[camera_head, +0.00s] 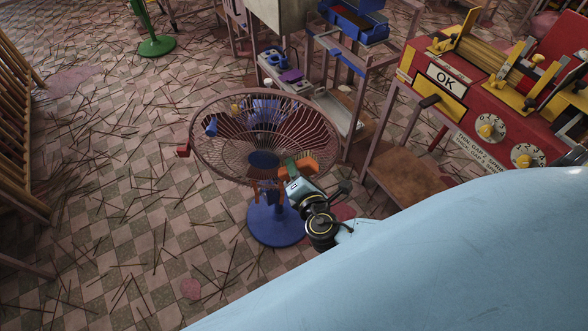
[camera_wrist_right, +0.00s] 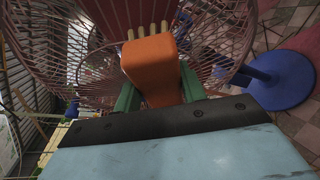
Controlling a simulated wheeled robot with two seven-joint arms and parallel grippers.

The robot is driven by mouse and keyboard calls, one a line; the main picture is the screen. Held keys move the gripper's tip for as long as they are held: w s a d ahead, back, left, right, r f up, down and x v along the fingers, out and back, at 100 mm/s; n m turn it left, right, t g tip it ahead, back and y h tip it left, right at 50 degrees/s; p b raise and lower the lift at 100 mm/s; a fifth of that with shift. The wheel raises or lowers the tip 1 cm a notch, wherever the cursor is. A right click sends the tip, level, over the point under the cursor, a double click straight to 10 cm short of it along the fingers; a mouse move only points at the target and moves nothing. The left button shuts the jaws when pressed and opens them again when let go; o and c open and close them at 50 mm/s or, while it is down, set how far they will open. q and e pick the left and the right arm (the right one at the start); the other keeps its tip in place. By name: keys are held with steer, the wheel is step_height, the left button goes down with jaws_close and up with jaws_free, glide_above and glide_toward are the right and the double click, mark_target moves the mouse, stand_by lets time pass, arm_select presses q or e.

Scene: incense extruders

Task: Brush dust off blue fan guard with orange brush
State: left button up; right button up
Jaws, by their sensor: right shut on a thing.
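The fan guard (camera_head: 222,163) is a round wire cage whose wires look reddish-brown. A blue hub (camera_head: 263,160) sits in its middle, and the fan stands on a round blue base (camera_head: 275,222). My right gripper (camera_head: 298,170) is at the guard's lower right edge, with its green fingers shut on the orange brush (camera_head: 307,164). In the right wrist view the brush (camera_wrist_right: 152,68) is between the green fingers, its pale bristle tufts toward the guard wires (camera_wrist_right: 215,35). I cannot tell whether the bristles touch the wires. My left gripper is not in view.
A red machine (camera_head: 468,95) with an OK sign stands at the right. A frame with shelves and a blue bin (camera_head: 352,20) stands behind the fan. Wooden slats (camera_head: 15,130) line the left. Thin sticks litter the checkered floor (camera_head: 120,220).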

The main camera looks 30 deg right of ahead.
mark_target(250, 156)
steer(key=shift+r+p, duration=0.5)
steer(key=shift+r, duration=0.25)
steer(key=shift+w+a+f+b, duration=0.1)
steer(key=shift+w+a+b, duration=0.15)
steer(key=shift+w+a, duration=0.7)
steer(key=shift+w+a+r+b, duration=0.15)
steer(key=shift+w+a, duration=0.25)
steer(key=shift+a, duration=0.9)
steer(key=shift+w+a+f+b, duration=0.15)
steer(key=shift+w+a+b, duration=0.15)
steer(key=shift+w+a, duration=0.65)
steer(key=shift+w+a+b, duration=0.25)
steer(key=shift+w+a, duration=0.15)
steer(key=shift+a, duration=0.4)
steer(key=shift+w+a+b, duration=0.2)
steer(key=shift+w+a, duration=0.2)
steer(key=shift+a, duration=0.4)
steer(key=s+a, duration=0.3)
steer(key=s, duration=0.2)
steer(key=shift+p, duration=0.4)
steer(key=shift+s+a, duration=0.15)
steer(key=shift+s+a, duration=0.4)
steer(key=shift+s, duration=0.2)
steer(key=shift+s+a, duration=0.35)
steer(key=shift+s, duration=0.25)
